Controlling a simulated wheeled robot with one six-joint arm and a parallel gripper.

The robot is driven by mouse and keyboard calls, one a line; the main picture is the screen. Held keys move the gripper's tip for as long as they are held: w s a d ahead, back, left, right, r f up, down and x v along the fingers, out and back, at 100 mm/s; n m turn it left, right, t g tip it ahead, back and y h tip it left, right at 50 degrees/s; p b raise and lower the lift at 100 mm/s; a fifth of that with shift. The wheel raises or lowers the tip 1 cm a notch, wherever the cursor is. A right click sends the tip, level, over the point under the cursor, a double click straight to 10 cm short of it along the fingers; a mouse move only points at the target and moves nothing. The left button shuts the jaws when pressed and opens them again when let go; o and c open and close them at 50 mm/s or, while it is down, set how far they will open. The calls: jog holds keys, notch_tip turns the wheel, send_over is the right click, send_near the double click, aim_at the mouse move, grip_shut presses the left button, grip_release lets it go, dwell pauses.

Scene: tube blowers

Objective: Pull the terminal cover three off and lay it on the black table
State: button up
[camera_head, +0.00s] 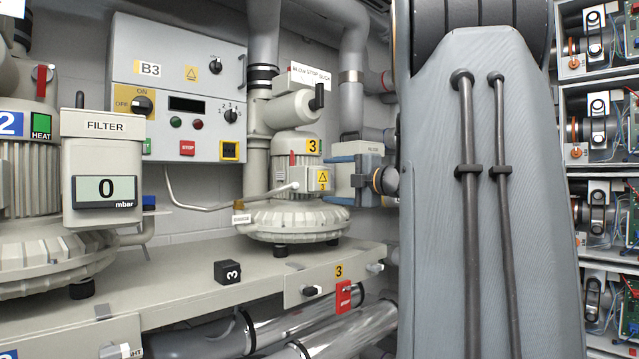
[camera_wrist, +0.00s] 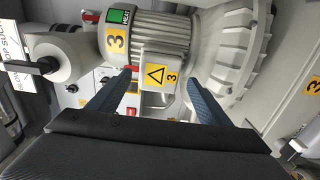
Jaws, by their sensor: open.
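My gripper (camera_head: 328,180) is open, with blue fingers above and below the cover in the head view. In the wrist view, the fingers of my gripper (camera_wrist: 160,80) are spread to the left and right of the cover, and I cannot tell whether they touch it. I see no black table in either view.
Control box B3 (camera_head: 180,90) hangs on the wall behind. A grey pipe (camera_head: 195,205) runs close to the blower. My arm covers the right of centre. Electronics shelves (camera_head: 601,190) stand at far right.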

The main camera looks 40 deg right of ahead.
aim_at(323, 180)
jog(key=shift+w+a, duration=0.1)
jog(key=shift+w, duration=1.45)
jog(key=c, duration=1.4)
jog(key=s, duration=0.6)
jog(key=shift+d+p, duration=0.2)
jog(key=shift+p, duration=0.15)
dwell(0.7)
